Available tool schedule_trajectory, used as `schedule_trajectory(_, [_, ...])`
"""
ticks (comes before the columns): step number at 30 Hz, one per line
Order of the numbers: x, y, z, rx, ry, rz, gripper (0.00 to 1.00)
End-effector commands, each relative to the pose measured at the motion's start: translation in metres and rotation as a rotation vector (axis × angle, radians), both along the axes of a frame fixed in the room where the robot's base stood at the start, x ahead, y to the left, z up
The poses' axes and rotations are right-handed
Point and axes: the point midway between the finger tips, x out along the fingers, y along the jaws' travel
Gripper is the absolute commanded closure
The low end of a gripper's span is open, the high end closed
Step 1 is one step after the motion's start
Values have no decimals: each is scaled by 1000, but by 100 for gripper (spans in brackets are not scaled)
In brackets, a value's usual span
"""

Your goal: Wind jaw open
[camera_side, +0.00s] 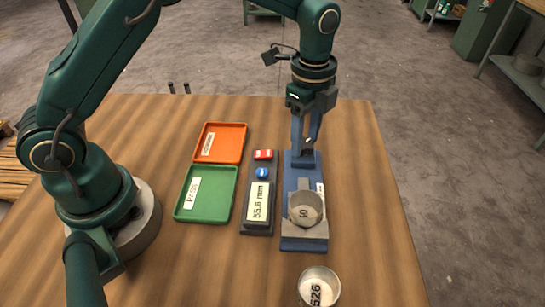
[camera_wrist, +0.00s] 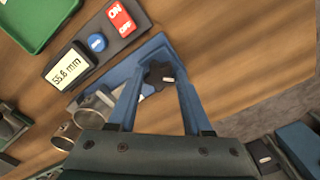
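A blue vise-like fixture (camera_side: 305,240) stands at the right of the table, with a bare grey slide surface at its front. A dark star-shaped knob (camera_wrist: 159,76) sits at its back end. My gripper (camera_side: 305,144) reaches down over that end. In the wrist view its two blue fingers (camera_wrist: 160,88) stand on either side of the knob; whether they press on it cannot be told.
The gauge box also carries a red ON/OFF switch (camera_side: 263,155) and a blue button (camera_side: 262,174). An orange tray (camera_side: 220,143) and a green tray (camera_side: 216,212) lie left of it. Table right of the fixture is clear.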

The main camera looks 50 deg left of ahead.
Motion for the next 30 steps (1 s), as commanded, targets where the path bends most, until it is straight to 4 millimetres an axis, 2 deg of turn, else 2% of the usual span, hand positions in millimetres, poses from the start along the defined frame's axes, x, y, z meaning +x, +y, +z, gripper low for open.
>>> schedule_trajectory(8, [0, 0, 1, 0, 1, 30, 100])
schedule_trajectory(14, [0, 0, 1, 0, 1, 126, 100])
schedule_trajectory(30, [0, 0, 1, 1, 0, 612, 100])
